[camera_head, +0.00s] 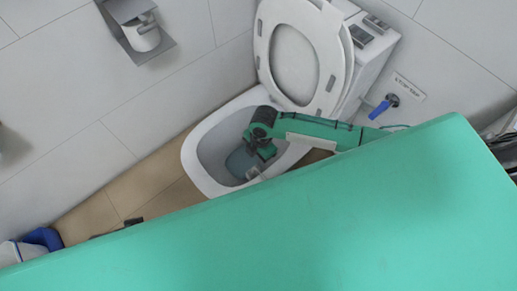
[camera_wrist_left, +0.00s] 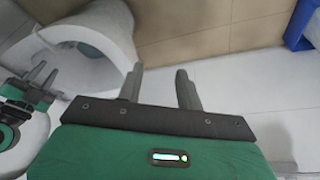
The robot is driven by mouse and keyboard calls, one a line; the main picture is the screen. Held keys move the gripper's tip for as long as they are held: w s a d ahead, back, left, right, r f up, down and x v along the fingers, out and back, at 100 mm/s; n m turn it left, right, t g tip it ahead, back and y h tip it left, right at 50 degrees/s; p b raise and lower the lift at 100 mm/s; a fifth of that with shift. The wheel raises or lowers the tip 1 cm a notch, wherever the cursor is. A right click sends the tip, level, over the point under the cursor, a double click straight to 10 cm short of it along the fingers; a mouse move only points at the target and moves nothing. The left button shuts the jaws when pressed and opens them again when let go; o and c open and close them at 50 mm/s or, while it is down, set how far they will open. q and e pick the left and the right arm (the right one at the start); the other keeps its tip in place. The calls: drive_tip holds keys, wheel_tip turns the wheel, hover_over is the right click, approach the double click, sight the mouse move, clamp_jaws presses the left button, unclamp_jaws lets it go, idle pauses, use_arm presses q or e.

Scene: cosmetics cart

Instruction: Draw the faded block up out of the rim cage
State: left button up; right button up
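My right gripper (camera_head: 262,150) reaches over the open toilet bowl in the head view, pointing down toward the inside. It also shows at the left edge of the left wrist view (camera_wrist_left: 42,76), where its two dark fingers look apart with nothing visible between them. A small pale piece (camera_head: 252,173) sits by the near side of the bowl, just below the right gripper; it may be the rim cage, but it is too small to tell. I cannot make out the faded block. My left gripper (camera_wrist_left: 160,90) is open and empty, out of the head view.
The toilet (camera_head: 193,160) has its seat and lid (camera_head: 341,75) raised. A blue-handled valve (camera_head: 380,108) is on the wall at right. A paper holder (camera_head: 138,25) hangs at upper left. A blue object (camera_head: 44,238) stands at lower left.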

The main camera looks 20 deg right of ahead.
sight(254, 169)
drive_tip(key=f, duration=0.4)
drive_tip(key=f+b, duration=0.1)
drive_tip(key=f, duration=0.1)
drive_tip(key=shift+s+a, duration=0.15)
drive_tip(key=shift+a, duration=0.25)
use_arm(q)
drive_tip(key=shift+w+d+r+t+h, duration=0.2)
drive_tip(key=shift+w+d+t+h, duration=0.2)
drive_tip(key=shift+w+d+t, duration=0.4)
use_arm(e)
drive_tip(key=shift+a+f, duration=0.1)
drive_tip(key=shift+f, duration=0.45)
use_arm(q)
drive_tip(key=shift+s+d, duration=0.1)
use_arm(e)
drive_tip(key=shift+c, duration=0.4)
